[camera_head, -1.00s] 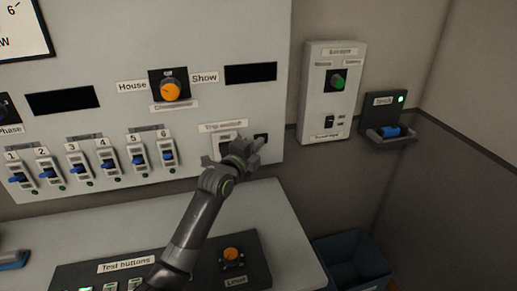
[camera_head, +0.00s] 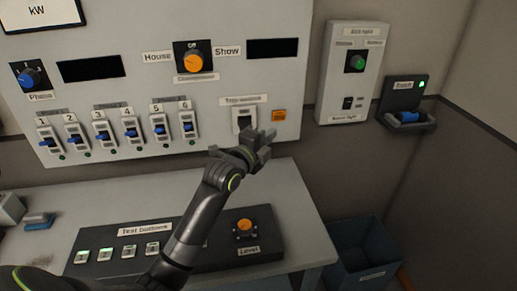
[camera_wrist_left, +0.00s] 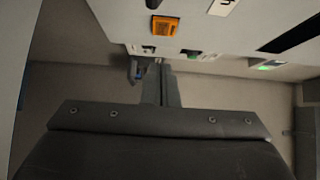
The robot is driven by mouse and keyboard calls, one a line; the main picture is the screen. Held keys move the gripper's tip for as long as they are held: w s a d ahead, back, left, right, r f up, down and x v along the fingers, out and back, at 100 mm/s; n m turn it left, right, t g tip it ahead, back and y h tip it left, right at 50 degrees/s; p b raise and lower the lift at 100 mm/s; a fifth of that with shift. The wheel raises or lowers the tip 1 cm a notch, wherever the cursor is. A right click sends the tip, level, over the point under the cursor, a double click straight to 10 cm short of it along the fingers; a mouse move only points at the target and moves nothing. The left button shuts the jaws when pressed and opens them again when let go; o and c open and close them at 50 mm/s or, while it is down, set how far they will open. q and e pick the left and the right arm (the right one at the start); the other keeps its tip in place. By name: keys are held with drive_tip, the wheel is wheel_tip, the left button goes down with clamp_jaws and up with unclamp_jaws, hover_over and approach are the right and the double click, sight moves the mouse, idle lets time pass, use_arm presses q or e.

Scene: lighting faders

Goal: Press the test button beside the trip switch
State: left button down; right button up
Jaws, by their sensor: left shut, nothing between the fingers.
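The trip switch (camera_head: 243,119) is on the grey wall panel under its label, at the panel's lower right. The square orange button (camera_head: 279,115) sits just to its right and looks lit. It also shows near the top of the left wrist view (camera_wrist_left: 165,27). My left gripper (camera_head: 268,138) is shut and empty, just below the switch and button; it appears clear of the button. Its closed fingers show in the left wrist view (camera_wrist_left: 160,72), pointing away from the camera. My right gripper is not in view.
Several blue-handled faders (camera_head: 103,139) line the panel to the left. A desk (camera_head: 300,210) below holds the test-button console (camera_head: 205,262) with an orange knob. A smaller wall box (camera_head: 355,85), a bracket (camera_head: 408,118) and a blue bin (camera_head: 362,250) are at right.

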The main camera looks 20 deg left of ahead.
use_arm(q)
drive_tip(key=s, duration=0.3)
drive_tip(key=s+b, duration=0.1)
drive_tip(key=s, duration=0.1)
drive_tip(key=shift+s+a+r, duration=0.2)
drive_tip(key=shift+s+a, duration=0.05)
drive_tip(key=shift+s, duration=0.05)
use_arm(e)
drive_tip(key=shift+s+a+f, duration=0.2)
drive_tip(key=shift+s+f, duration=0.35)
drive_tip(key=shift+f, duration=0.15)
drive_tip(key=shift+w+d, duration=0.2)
